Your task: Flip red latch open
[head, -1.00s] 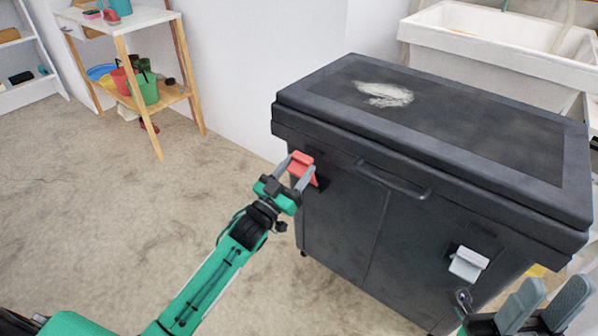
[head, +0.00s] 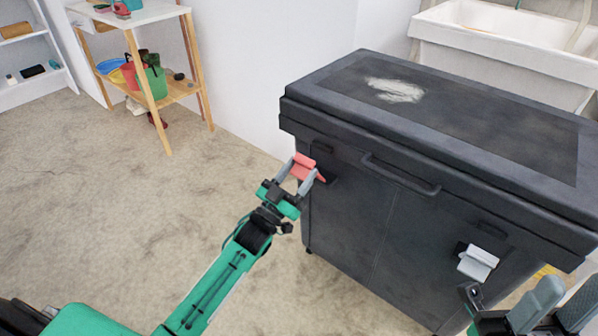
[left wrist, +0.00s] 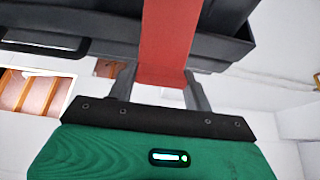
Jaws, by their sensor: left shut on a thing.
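A red latch (head: 303,163) sits near the left end of the front of a black lidded chest (head: 385,225). My left gripper (head: 305,171) is shut on the red latch, with one grey finger on each side of it. The latch sticks out from the chest front at a tilt. In the left wrist view the red latch (left wrist: 167,45) runs up from between the fingers towards the dark chest edge. The fingers hide part of its sides. My right gripper (head: 560,298) is at the lower right corner, partly cut off, with its two grey fingers apart and nothing seen between them.
A white latch (head: 477,263) is on the right of the chest front, near my right gripper. A dark handle (head: 400,178) sticks out between the latches. A white sink (head: 505,50) stands behind. A wooden shelf (head: 175,92) is at the back left. The floor left of the chest is clear.

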